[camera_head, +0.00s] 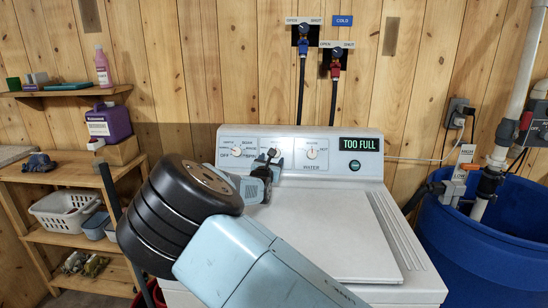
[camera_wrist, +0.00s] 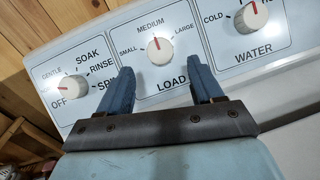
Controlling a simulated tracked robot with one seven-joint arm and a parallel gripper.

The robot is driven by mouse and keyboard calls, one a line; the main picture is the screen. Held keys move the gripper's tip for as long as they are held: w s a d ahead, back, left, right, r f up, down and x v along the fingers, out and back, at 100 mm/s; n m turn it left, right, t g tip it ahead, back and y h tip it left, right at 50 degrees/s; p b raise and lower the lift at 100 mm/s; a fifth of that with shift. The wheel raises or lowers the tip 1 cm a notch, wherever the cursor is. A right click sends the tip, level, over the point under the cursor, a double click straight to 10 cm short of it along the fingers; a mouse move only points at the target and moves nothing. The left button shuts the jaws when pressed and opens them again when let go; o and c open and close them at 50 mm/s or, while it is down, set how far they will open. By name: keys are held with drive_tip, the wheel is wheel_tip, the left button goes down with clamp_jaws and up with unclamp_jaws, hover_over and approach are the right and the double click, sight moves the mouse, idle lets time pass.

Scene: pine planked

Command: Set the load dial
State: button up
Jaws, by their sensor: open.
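The load dial (camera_wrist: 161,50) is a white round knob with a red mark on the washer's control panel. In the wrist view its mark points up, at about MEDIUM, between SMALL on the left and LARGE on the right. My gripper (camera_wrist: 160,72) is open, with its two blue fingers spread below and to either side of the dial. No contact with the knob shows. In the head view my gripper (camera_head: 269,160) is in front of the panel and hides the load dial.
The cycle dial (camera_wrist: 75,85) and water dial (camera_wrist: 252,17) flank the load dial. The washer display (camera_head: 360,144) reads TOO FULL. The washer's lid (camera_head: 330,235) is shut and clear. A blue barrel (camera_head: 480,255) stands right; shelves with a white basket (camera_head: 65,211) stand left.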

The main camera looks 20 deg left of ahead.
drive_tip(key=shift+w+a, duration=0.15)
drive_tip(key=shift+w, duration=1.1)
drive_tip(key=shift+w+a, duration=0.1)
drive_tip(key=shift+w, duration=1.15)
drive_tip(key=c, duration=1.1)
